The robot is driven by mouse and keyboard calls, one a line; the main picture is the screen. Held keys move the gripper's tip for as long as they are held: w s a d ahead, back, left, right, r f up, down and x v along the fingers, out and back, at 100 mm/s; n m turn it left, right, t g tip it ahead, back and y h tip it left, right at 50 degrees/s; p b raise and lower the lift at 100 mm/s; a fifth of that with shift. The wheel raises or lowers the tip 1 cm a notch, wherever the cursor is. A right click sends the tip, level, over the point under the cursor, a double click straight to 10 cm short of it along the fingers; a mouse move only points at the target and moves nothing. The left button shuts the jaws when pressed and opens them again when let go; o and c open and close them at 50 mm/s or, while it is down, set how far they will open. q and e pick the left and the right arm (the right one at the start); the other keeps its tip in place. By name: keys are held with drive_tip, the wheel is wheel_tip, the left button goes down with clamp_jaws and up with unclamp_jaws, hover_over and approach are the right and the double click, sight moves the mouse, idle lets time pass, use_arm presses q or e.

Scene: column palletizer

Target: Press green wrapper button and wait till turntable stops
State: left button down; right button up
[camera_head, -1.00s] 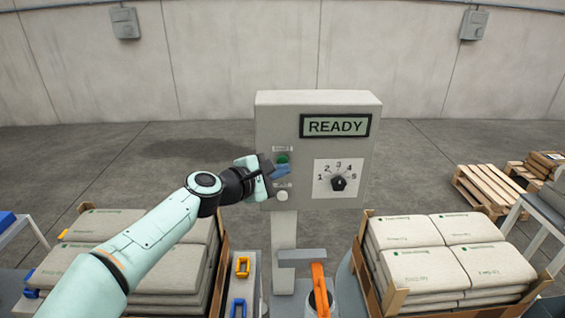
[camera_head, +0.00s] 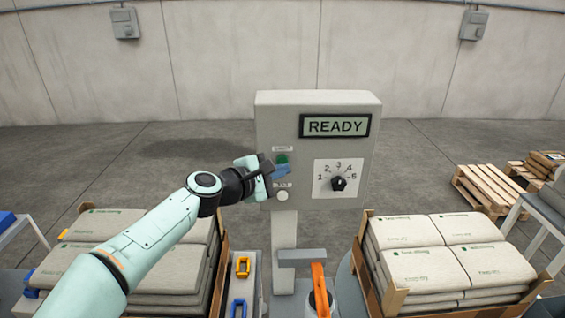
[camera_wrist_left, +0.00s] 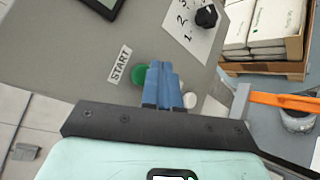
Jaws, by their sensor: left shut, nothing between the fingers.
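The grey control box (camera_head: 265,130) stands on a post in the middle of the head view, and its display (camera_head: 335,126) reads READY. The green button (camera_head: 282,158) is on the left of its face, and it also shows in the left wrist view (camera_wrist_left: 139,74), beside a START label (camera_wrist_left: 120,64). A white button (camera_head: 282,196) sits below it. My left gripper (camera_head: 284,170) is shut and empty, its blue fingertips (camera_wrist_left: 162,75) in front of the panel just beside the green button. Contact cannot be told. My right gripper is not in view.
Stacked sacks (camera_head: 424,262) fill a wooden crate at right, with more sacks (camera_head: 165,262) at left. An orange-handled device (camera_head: 319,285) stands in front of the post. Empty pallets (camera_head: 487,187) lie at far right.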

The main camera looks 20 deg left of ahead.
use_arm(q)
drive_tip(key=shift+w+a, duration=0.1)
drive_tip(key=shift+w, duration=0.05)
drive_tip(key=shift+w+a, duration=0.1)
drive_tip(key=shift+w, duration=0.2)
